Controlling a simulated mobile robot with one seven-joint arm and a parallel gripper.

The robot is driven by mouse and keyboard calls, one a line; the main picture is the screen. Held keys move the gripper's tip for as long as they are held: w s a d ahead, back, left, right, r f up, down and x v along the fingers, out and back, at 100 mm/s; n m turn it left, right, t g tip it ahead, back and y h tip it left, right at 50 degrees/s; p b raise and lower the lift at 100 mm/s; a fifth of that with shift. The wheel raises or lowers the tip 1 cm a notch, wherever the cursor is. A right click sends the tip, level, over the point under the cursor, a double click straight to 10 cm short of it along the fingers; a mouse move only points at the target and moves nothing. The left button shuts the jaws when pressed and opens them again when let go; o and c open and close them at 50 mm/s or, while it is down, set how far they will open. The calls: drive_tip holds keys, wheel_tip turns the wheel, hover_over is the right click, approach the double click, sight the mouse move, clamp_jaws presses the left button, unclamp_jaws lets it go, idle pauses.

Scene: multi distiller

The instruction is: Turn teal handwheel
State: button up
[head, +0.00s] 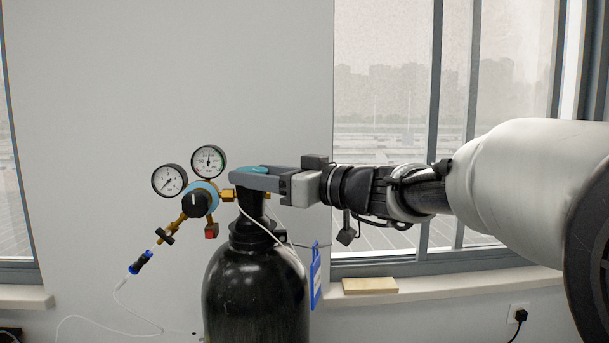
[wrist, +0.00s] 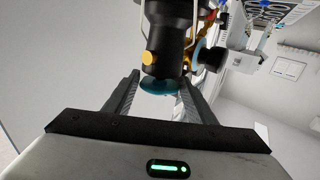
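The teal handwheel (head: 250,169) sits on top of the valve of a black gas cylinder (head: 256,285); in the head view only its upper edge shows behind a finger. My gripper (head: 250,180) reaches in level from the right at the wheel's height. In the wrist view the handwheel (wrist: 160,86) lies between the two fingertips, one finger on each side. The fingers are spread apart around it. Any gap at the tips is too small to tell whether they touch the rim.
Two round gauges (head: 209,161) and a regulator with a black knob (head: 195,203) stand just left of the valve. A blue tag (head: 315,277) hangs beside the cylinder. A wooden block (head: 370,285) lies on the window sill. A wall and windows stand behind.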

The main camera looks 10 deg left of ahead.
drive_tip(key=c, duration=0.5)
drive_tip(key=shift+f, duration=0.1)
drive_tip(key=shift+w+f+g+b, duration=0.1)
drive_tip(key=shift+g+b, duration=0.2)
drive_tip(key=shift+b, duration=0.25)
